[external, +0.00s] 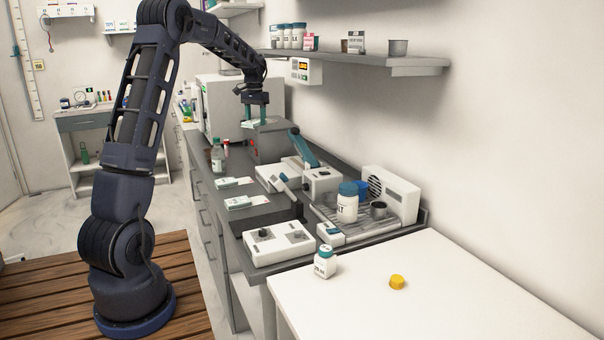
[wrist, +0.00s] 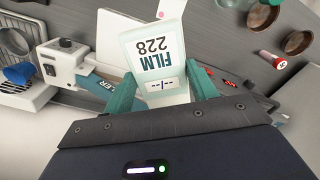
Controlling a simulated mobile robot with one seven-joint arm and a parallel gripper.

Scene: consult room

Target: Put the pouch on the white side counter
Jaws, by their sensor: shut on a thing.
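My gripper (external: 256,106) is over the far part of the grey bench (external: 180,137), well away from the white side counter. In the external view the held pouch (external: 252,123) is small and partly hidden by the fingers. Whether it touches anything below cannot be told. The white side counter (external: 440,305) is at the front right.
Two similar packets (external: 232,183) lie on the bench. A bottle with a blue lid (external: 347,205) and devices crowd the bench under a wall shelf (external: 360,62).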

